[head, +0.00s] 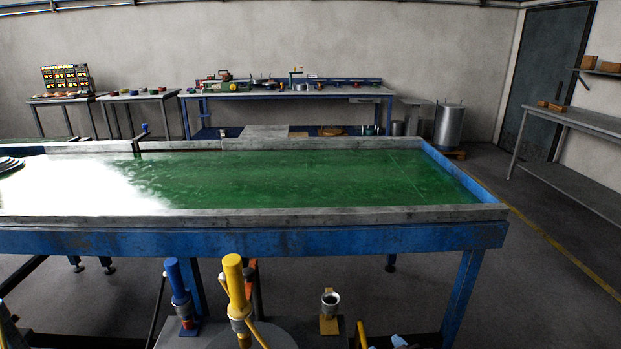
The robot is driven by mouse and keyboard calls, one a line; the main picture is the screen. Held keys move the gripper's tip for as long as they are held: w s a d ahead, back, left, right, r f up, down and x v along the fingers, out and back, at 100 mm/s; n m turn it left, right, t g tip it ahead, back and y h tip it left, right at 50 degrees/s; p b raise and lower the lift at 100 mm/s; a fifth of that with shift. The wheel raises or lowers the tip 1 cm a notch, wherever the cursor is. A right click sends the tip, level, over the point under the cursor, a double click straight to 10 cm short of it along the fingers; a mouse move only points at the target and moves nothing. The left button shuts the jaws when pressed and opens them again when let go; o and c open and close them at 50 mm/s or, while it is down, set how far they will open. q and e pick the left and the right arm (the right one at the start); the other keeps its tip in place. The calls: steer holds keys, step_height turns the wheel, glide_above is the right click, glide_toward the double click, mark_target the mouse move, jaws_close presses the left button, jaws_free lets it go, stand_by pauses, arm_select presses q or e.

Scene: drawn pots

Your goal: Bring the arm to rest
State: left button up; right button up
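Neither of my grippers can be made out in the head view. No arm that I can identify with certainty reaches over the table. A long table (350,216) with a blue frame and a grey metal rim stands in front of me. Its green, glossy top (300,180) is mostly bare, with a bright glare on the left.
Stacked plates (10,164) lie at the table's left end. A workbench (290,92) with several items stands along the wall.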

arm_select(q)
steer(key=shift+s+f, duration=0.15)
steer(key=shift+s, duration=0.05)
arm_select(e)
steer(key=s+d+f+m+h, duration=0.1)
steer(key=s+d+f, duration=0.2)
steer(key=s, duration=0.4)
steer(key=s+d+f+m+g+h, duration=0.1)
steer(key=s+d+f, duration=0.3)
steer(key=s, duration=0.4)
steer(key=s+d+f+m+g+h, duration=0.1)
steer(key=s+d+f, duration=0.3)
steer(key=s, duration=0.4)
steer(key=shift+s+d+m+h, duration=0.25)
steer(key=shift+d+m+h, duration=0.1)
steer(key=shift+m+h, duration=0.45)
arm_select(q)
steer(key=shift+w, duration=0.15)
steer(key=shift+w+r, duration=0.45)
steer(key=shift+s+f, duration=0.1)
steer(key=shift+s, duration=0.05)
